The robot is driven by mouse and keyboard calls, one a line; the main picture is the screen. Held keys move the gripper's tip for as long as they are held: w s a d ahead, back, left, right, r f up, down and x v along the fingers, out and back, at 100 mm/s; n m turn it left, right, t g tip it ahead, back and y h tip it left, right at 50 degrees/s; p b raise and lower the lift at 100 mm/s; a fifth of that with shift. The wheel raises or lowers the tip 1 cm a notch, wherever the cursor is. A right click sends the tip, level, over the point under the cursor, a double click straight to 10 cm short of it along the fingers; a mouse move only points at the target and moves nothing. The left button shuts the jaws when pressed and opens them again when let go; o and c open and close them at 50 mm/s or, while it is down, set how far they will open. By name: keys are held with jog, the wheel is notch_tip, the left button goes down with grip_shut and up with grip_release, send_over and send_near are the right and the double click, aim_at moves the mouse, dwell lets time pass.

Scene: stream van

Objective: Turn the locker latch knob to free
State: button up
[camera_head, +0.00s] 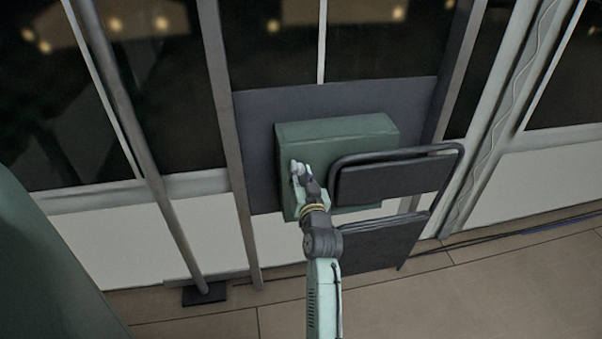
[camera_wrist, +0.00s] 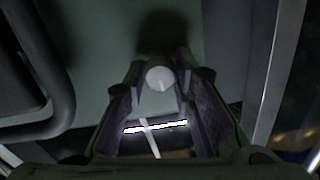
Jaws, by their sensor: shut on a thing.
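The locker (camera_head: 338,134) is a green box mounted on a dark panel; its green face (camera_wrist: 110,45) fills much of the wrist view. The latch knob (camera_wrist: 160,79) is a pale round knob with a thin line on its face, seen between my fingertips in the wrist view. My gripper (camera_head: 299,172) is at the left part of the locker front in the head view. My gripper (camera_wrist: 160,85) is shut on the knob, one finger on each side. The gripper hides most of the knob in the head view. The knob's exact turn is hard to tell.
A folding chair (camera_head: 393,180) with a dark seat and black frame stands close to the right of my arm, in front of the locker. A grey post (camera_head: 228,130) rises left of the locker. Cables (camera_head: 525,230) run along the floor at right.

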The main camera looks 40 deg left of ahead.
jog(key=shift+b, duration=0.35)
grip_shut()
jog(key=n+b, duration=0.2)
jog(key=b, duration=0.1)
jog(key=shift+f+n, duration=0.25)
jog(key=shift+n, duration=0.15)
jog(key=n+b, duration=0.8)
jog(key=n, duration=0.2)
jog(key=shift+b, duration=0.35)
jog(key=shift+r+n+b, duration=0.2)
jog(key=shift+n+b, duration=1.6)
jog(key=shift+n, duration=0.7)
jog(key=o, duration=1)
grip_release()
jog(key=shift+c, duration=0.2)
